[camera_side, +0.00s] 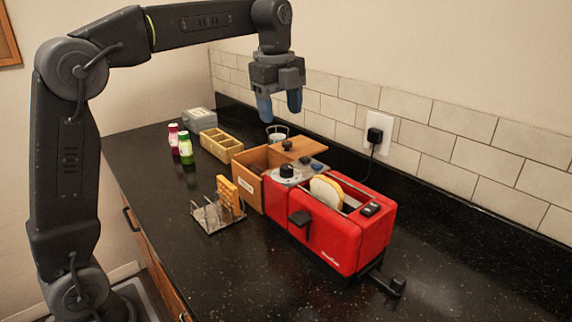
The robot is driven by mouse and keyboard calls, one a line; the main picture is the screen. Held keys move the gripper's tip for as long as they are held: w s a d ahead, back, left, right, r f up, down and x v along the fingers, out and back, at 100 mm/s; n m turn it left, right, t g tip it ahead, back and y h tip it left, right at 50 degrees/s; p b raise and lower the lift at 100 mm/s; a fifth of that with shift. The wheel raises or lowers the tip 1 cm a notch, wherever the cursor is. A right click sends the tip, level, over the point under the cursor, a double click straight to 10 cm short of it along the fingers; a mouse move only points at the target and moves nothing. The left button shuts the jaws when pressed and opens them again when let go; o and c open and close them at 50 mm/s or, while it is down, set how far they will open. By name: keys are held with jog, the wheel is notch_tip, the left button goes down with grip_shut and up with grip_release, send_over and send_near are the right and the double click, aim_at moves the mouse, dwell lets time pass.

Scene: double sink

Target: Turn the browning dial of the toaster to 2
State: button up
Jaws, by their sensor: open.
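The red toaster (335,241) stands on the dark counter with a slice of bread (326,191) in its top slot. A black dial (287,171) sits on a pale round plate on the toaster's top, at its left end. The dial's numbers and pointer are too small to read. A black lever (299,218) sticks out of the toaster's front side. My gripper (280,107) points down with its two blue fingers apart and nothing between them. It hangs in the air above and behind the dial, clear of the toaster.
A wooden box (250,183) with a knobbed lid adjoins the toaster's left end. A wire rack (209,214) holds a waffle-like piece. A glass (277,133), a divided wooden tray (221,146) and bottles (185,149) stand farther back. The front counter (230,270) is clear.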

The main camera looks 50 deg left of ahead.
aim_at(286, 166)
jog(key=shift+m, duration=0.4)
jog(key=f, duration=0.4)
jog(key=w+f, duration=0.1)
jog(key=f, duration=0.8)
jog(key=shift+w+a+f, duration=0.1)
jog(key=shift+w+f, duration=0.25)
jog(key=shift+f, duration=0.05)
jog(key=c, duration=0.9)
jog(key=shift+n, duration=0.3)
